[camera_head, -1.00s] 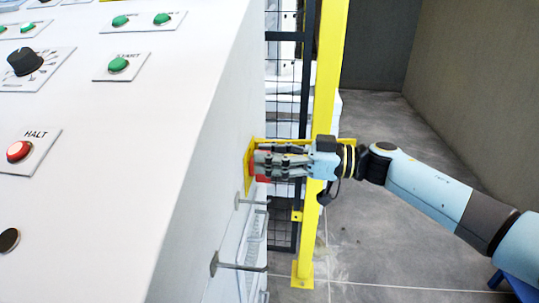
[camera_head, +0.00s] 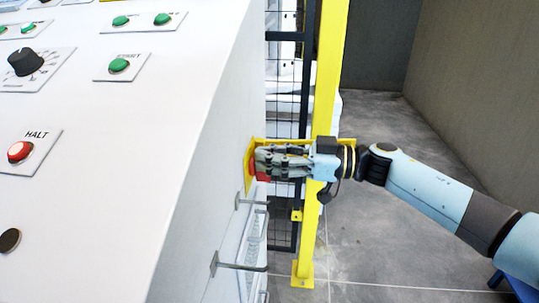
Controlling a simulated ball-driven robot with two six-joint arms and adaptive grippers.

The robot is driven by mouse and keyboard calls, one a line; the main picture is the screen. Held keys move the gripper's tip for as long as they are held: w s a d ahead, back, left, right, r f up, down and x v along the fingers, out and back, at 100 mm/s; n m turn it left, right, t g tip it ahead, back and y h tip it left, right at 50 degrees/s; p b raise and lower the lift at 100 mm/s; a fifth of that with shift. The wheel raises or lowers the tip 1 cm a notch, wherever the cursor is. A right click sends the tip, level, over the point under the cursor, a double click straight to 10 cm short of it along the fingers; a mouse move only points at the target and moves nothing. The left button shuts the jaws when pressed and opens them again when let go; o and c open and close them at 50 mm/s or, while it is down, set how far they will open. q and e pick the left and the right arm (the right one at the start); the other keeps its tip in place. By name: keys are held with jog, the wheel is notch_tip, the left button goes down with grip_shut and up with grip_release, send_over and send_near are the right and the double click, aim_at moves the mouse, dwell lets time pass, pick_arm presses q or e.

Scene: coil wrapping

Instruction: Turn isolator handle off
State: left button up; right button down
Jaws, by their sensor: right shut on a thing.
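The isolator handle (camera_head: 252,163) is red and sits on a yellow plate (camera_head: 249,183) on the side face of the white cabinet. My right gripper (camera_head: 262,162) reaches in from the right and is shut on the handle. Its fingers cover most of the handle, so the handle's exact angle is hard to tell. My left gripper is not in view.
The white cabinet's sloped panel (camera_head: 120,200) carries green buttons (camera_head: 119,65), a black knob (camera_head: 25,62) and a red HALT button (camera_head: 20,151). Metal hooks (camera_head: 238,266) stick out below the handle. A yellow post (camera_head: 325,90) stands close behind my right gripper.

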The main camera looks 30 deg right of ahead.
aim_at(248, 175)
jog(key=n, duration=0.4)
jog(key=shift+s+a+f, duration=0.15)
jog(key=shift+s+a, duration=0.1)
jog(key=shift+s, duration=0.15)
jog(key=n, duration=0.3)
jog(key=n+b, duration=0.1)
jog(key=shift+s+a+f+n, duration=0.3)
jog(key=shift+s+f, duration=0.05)
jog(key=shift+f, duration=0.05)
jog(key=n+b, duration=0.1)
jog(key=n, duration=0.1)
jog(key=f+n+b, duration=0.1)
jog(key=n, duration=0.1)
jog(key=shift+s+a+n, duration=0.15)
jog(key=shift+s+n, duration=0.05)
jog(key=shift+n, duration=0.1)
jog(key=shift+s+f+n+b, duration=0.1)
jog(key=shift+f+n+b, duration=0.1)
jog(key=shift+n+b, duration=0.6)
jog(key=shift+f+n+b, duration=0.2)
jog(key=shift+n+b, duration=0.3)
jog(key=shift+n, duration=0.6)
jog(key=c, duration=1.3)
grip_release()
jog(key=shift+c, duration=0.2)
jog(key=v, duration=1.2)
